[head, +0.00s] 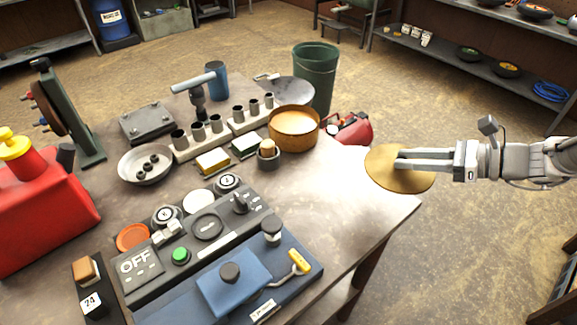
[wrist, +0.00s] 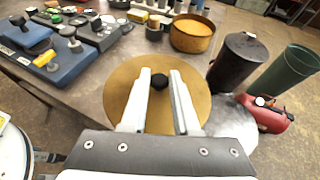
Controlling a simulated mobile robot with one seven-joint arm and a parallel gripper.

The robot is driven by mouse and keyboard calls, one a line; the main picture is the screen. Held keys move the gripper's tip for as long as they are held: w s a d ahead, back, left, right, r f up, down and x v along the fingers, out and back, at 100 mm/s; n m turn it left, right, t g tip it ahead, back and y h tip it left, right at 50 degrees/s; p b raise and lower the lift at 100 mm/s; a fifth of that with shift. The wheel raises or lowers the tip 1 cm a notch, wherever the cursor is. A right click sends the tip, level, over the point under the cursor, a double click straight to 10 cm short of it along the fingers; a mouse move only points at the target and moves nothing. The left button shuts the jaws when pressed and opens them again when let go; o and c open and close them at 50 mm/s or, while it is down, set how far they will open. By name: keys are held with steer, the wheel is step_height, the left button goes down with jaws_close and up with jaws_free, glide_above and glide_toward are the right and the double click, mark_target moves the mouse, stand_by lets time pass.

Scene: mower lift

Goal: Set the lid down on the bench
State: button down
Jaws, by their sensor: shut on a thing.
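The lid is a flat golden disc (head: 400,184) held level by my gripper (head: 400,159) at the bench's right edge. In the wrist view the lid (wrist: 120,92) has a black knob (wrist: 159,82), and my gripper's two fingers (wrist: 158,80) are shut on it from both sides. The bench (head: 345,205) is a worn brown-grey table. In the head view the lid lies partly past its right edge; I cannot tell the exact height above it. A round golden pot (head: 294,130) without a lid stands on the bench to the left of the lid.
The bench's right front area is bare. A blue fixture (head: 215,290), a control panel (head: 150,270) and a small dark cup (head: 268,155) stand further left. On the floor beyond are a green bin (head: 316,75) and a red tank (head: 352,130).

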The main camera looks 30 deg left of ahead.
steer(key=x, duration=0.4)
steer(key=s+f+b+x, duration=0.1)
steer(key=x, duration=0.8)
steer(key=shift+s+d+f, duration=0.15)
steer(key=shift+d+f, duration=0.1)
steer(key=shift+f, duration=0.1)
steer(key=shift+a+f, duration=0.15)
step_height(320, 180, down, 4)
steer(key=shift+r+b, duration=0.1)
steer(key=shift+b, duration=0.3)
steer(key=c, duration=0.7)
jaws_free()
steer(key=shift+o, duration=0.2)
steer(key=v, duration=1.2)
steer(key=shift+p, duration=0.4)
